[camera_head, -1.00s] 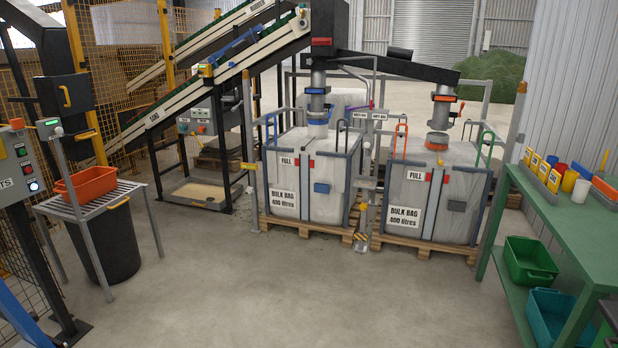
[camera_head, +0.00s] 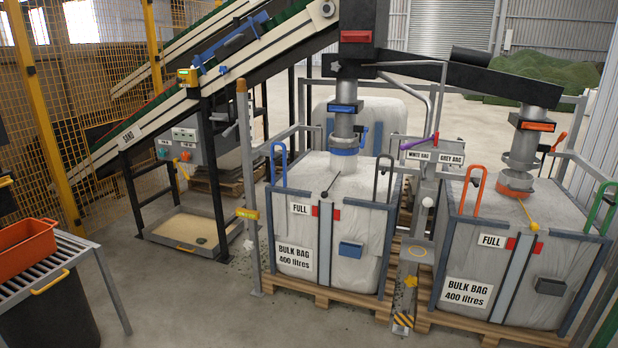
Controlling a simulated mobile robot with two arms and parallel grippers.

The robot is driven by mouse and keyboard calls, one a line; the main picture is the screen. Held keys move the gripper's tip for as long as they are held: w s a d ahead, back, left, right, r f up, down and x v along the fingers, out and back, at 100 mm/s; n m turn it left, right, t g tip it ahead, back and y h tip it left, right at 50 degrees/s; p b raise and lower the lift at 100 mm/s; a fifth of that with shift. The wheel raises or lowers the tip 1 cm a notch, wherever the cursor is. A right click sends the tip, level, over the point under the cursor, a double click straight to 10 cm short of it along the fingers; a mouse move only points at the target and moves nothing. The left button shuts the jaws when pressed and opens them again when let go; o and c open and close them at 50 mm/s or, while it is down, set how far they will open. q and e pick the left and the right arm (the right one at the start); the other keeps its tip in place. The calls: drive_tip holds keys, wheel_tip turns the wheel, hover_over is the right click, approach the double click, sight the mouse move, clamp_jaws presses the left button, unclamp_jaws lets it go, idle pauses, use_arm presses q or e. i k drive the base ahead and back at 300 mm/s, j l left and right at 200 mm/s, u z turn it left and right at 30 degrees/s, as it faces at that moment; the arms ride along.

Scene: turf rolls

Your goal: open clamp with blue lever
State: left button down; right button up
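A blue ring clamp (camera_head: 344,151) sits around the lower end of the grey left spout (camera_head: 343,127), at the top of the left bulk bag (camera_head: 320,183). A small blue lever (camera_head: 363,137) stands up at the right side of this clamp. I cannot tell from the frame whether the clamp is open or closed. A blue block (camera_head: 343,108) is higher on the same spout. Neither of my grippers is in view.
Grey posts and a sign (camera_head: 433,155) stand between the bags. An orange tray (camera_head: 25,247) is at left. The floor in front is clear.

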sight(364, 140)
drive_tip(key=i, duration=1.2)
drive_tip(key=i+j+z, duration=0.15)
drive_tip(key=i, duration=1.1)
drive_tip(key=i+j+z, duration=0.2)
drive_tip(key=i, duration=0.15)
drive_tip(key=i+z, duration=0.2)
drive_tip(key=i, duration=0.2)
drive_tip(key=i+j+z, duration=0.2)
drive_tip(key=i, duration=0.15)
